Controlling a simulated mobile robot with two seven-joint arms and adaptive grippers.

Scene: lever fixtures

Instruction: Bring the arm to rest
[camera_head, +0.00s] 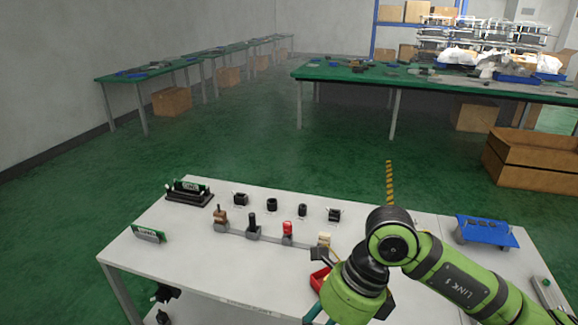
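My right arm (455,280), green and black, comes in from the right over the table and bends down near the front right of the lever row. My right gripper (318,314) shows only as teal parts at the bottom edge, and its fingertips are cut off. A row of small lever fixtures stands on the white table (190,270): a brown one (220,215), a black one (252,224), a red one (287,231) and a cream one (323,240). The cream one is close beside my arm. My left gripper is not in view.
Several small black parts (271,204) stand behind the levers. A blue tray (485,232) is at right. The front left is clear.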

